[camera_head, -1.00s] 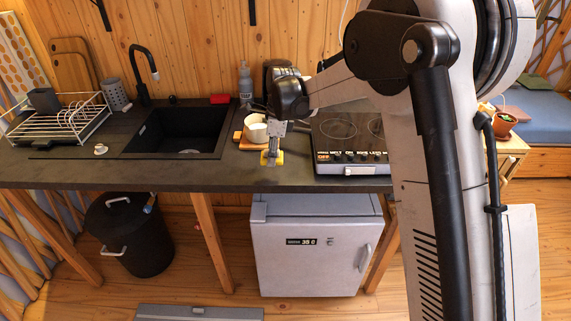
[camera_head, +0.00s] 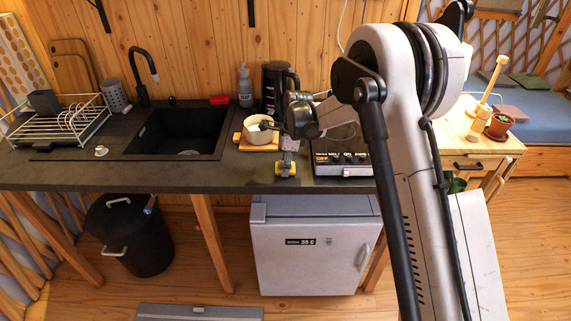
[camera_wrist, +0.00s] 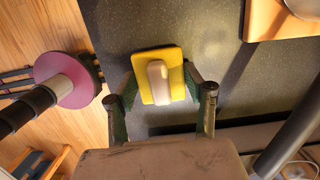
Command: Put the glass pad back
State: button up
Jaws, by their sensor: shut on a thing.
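The glass pad (camera_head: 285,170) is a yellow square with a pale grey grip block on it. In the head view it is at the front edge of the dark counter, between the wooden board and the hob. In the wrist view the pad (camera_wrist: 173,60) lies between the green-sided fingers of my gripper (camera_wrist: 160,82), which is shut on it. My gripper (camera_head: 288,158) points down onto the pad in the head view. Whether the pad touches the counter or hangs just above it is hard to tell.
A white pot (camera_head: 257,130) on a wooden board (camera_head: 243,147) is just behind and left. The hob (camera_head: 345,171) is close on the right. The black sink (camera_head: 178,134) and dish rack (camera_head: 60,125) are further left. A grey bottle (camera_head: 245,85) and black kettle (camera_head: 278,85) stand at the back.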

jog(key=shift+f, duration=0.1)
jog(key=shift+f, duration=0.1)
jog(key=o, duration=1.2)
